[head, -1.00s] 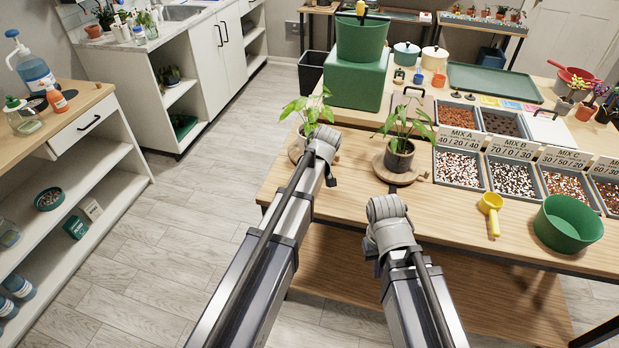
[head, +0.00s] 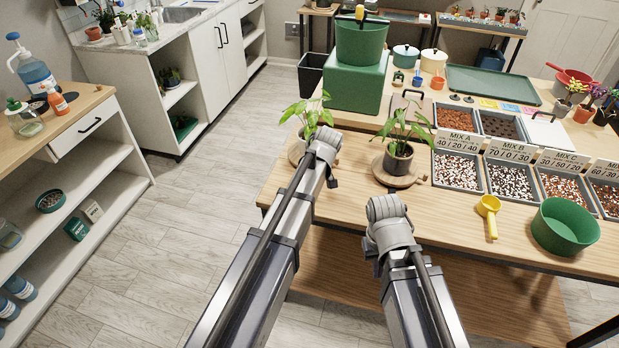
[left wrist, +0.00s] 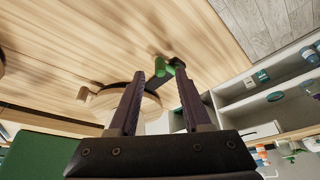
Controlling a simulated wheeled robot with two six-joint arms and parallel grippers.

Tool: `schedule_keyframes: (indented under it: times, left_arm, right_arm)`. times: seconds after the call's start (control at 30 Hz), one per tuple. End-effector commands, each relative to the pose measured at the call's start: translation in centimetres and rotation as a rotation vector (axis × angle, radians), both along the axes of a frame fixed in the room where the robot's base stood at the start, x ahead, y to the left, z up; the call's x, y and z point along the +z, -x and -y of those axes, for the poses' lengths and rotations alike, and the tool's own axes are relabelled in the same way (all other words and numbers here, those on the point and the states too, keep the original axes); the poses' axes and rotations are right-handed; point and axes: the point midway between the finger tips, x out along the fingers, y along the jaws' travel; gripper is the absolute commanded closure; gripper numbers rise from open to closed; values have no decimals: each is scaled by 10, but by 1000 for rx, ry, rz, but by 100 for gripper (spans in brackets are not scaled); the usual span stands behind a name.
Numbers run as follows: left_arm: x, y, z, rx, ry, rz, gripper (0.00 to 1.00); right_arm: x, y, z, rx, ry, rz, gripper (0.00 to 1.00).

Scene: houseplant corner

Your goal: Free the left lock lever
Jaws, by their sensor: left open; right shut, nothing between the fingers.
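In the left wrist view my open left gripper (left wrist: 159,78) points at the tabletop. A green grip (left wrist: 160,66) on a short dark lever lies just beyond and between its fingertips; I cannot tell whether they touch. A round wooden stand (left wrist: 150,104) shows behind the fingers, with a small wooden knob (left wrist: 84,94) beside it. In the head view a potted plant (head: 307,113) stands on the left stand (head: 294,152), partly behind my left arm, which hides the lever there.
A second potted plant (head: 398,164) stands on a round wooden stand to the right. Mix trays (head: 457,187), a yellow scoop (head: 488,205) and a green bowl (head: 566,226) fill the table's right side. A green block (head: 355,82) with a green bucket stands behind.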

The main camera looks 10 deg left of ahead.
Motion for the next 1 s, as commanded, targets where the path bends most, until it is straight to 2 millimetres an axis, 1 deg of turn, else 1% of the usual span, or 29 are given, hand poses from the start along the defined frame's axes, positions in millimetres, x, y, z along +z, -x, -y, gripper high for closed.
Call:
schedule_keyframes:
  times: [0.03,0.3,0.4,0.53,1.0]
  left_arm:
    - [11,2,2,-1,0,0,52]
    - [46,13,11,1,0,0,52]
    - [55,16,14,0,0,0,52]
    - [59,17,16,0,0,0,52]
    - [58,18,17,-3,0,-2,52]
  right_arm:
    - [11,0,0,0,0,0,100]
    - [46,0,0,0,0,0,100]
    - [55,0,0,0,0,0,100]
    - [59,0,0,0,0,0,100]
    - [58,0,0,0,0,0,100]
